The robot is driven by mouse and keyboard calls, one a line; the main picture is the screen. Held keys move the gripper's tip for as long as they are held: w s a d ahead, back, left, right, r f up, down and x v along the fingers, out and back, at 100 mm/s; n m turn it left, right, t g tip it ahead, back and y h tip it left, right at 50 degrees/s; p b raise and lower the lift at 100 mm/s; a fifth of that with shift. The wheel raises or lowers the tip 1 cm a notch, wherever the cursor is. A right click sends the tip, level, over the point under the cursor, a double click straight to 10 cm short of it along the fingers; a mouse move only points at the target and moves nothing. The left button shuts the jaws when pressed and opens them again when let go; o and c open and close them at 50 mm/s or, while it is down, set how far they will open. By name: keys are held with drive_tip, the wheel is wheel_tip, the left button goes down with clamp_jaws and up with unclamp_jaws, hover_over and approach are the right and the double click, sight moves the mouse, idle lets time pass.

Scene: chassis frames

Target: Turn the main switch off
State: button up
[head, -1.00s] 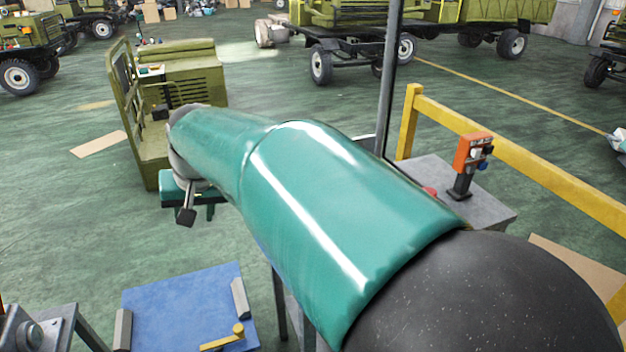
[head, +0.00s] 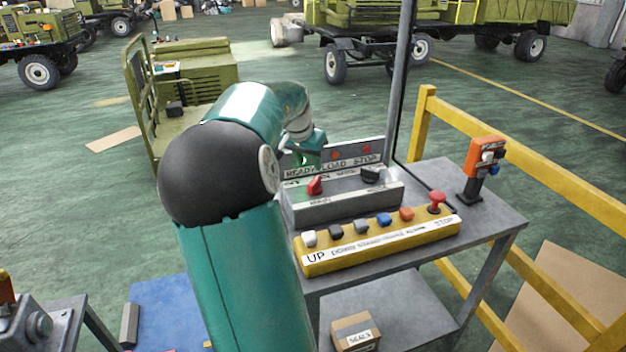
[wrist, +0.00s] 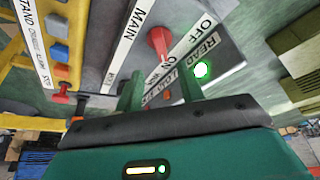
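The main switch is a red knob (head: 315,185) at the left of a grey switch box (head: 345,207) on the metal table. In the wrist view the red knob (wrist: 159,43) sits between a MAIN label (wrist: 136,27) and an OFF/ON strip (wrist: 190,47). Its lower end lies near the word ON. My gripper (wrist: 160,87) is open, its two green fingers apart and empty. The knob is just beyond the fingertips, roughly between them, with no clear contact.
A black knob (head: 371,175) is on the same box. A yellow button panel (head: 375,242) with several buttons and a red STOP mushroom lies in front. Behind stands a READY/LOAD/STOP lamp panel (head: 350,157); a green lamp (wrist: 201,69) glows. A post, orange button box (head: 484,160) and yellow railing stand right.

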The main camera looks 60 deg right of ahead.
sight(314, 181)
drive_tip(key=x, duration=0.9)
clamp_jaws()
